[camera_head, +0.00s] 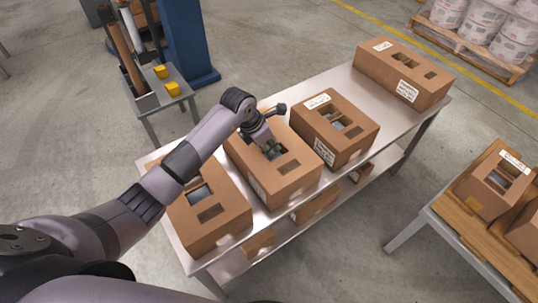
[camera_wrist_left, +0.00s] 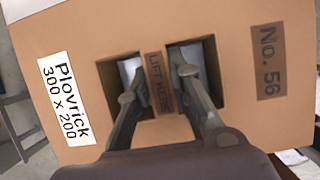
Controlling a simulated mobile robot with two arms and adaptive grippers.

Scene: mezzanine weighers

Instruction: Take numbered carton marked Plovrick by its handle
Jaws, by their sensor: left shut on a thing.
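The carton marked Plovrick (camera_wrist_left: 230,60) fills most of the left wrist view. It has a white label reading "Plovrick 300 x 200" and a brown "No. 56" patch. Its handle (camera_wrist_left: 158,82) is a strip marked "LIFT HERE" between two dark cut-outs. My left gripper (camera_wrist_left: 158,85) has one finger in each cut-out and is shut on this handle strip. In the head view the same carton (camera_head: 290,180) stands on the metal table, with my left gripper (camera_head: 272,150) at its top. Its Plovrick label is hidden or unreadable there. My right gripper is not in view.
Similar cartons stand close on both sides, one at the left (camera_head: 222,228) and one at the right (camera_head: 352,150). A longer carton (camera_head: 395,72) is at the table's far end. The metal table (camera_head: 335,78) has a lower shelf with more cartons. A wooden-topped bench (camera_head: 450,228) stands at right.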

